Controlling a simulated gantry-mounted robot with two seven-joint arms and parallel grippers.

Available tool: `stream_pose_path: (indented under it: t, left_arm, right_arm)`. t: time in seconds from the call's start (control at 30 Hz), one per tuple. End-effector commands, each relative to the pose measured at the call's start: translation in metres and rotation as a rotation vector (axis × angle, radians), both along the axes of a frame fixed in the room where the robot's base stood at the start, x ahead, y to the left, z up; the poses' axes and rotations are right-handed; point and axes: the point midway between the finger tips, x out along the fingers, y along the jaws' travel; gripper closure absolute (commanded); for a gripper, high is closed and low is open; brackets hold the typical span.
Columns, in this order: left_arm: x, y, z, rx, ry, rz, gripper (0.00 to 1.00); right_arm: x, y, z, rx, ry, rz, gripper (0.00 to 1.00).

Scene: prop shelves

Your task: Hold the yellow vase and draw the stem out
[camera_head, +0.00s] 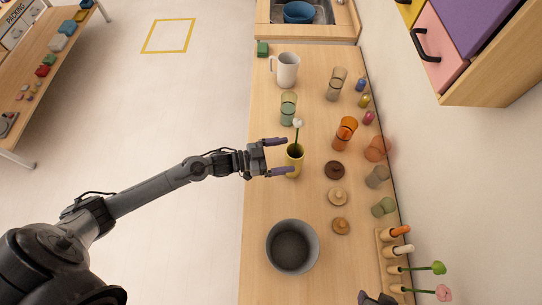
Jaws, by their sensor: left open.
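The yellow vase (296,158) stands upright on the wooden counter. A stem with a white flower head (298,124) sticks up out of its mouth. My left gripper (288,155) reaches in from the left, open, with one finger on the far side and one on the near side of the vase. I cannot tell whether either finger touches it. A dark tip at the bottom edge (374,298) looks like part of my right gripper; most of it is cut off, well away from the vase.
A greenish glass (288,108) stands close behind the vase, and a white mug (285,70) farther back. An orange glass (345,132) and a dark brown lid (334,170) are to the right. A grey bowl (292,247) sits in front. A rack (384,250) holds several stems.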

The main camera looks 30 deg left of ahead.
Motion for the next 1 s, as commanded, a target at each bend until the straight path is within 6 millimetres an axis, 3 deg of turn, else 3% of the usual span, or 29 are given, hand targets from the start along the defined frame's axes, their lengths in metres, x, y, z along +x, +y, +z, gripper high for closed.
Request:
stream_pose_path:
  t: [0.4, 0.87, 1.0]
  left_arm:
    - [0.036, -0.038, -0.002, -0.002, -0.001, 0.001, 0.04]
    - [0.041, -0.043, -0.003, 0.000, 0.000, 0.000, 0.04]
    - [0.041, -0.043, -0.003, -0.001, -0.001, 0.000, 0.26]
  right_arm:
    - [0.000, 0.000, 0.001, -0.001, 0.000, 0.001, 0.57]
    - [0.000, -0.001, 0.001, -0.006, 0.001, 0.003, 0.57]
    - [0.000, -0.001, 0.001, -0.006, 0.001, 0.003, 0.57]
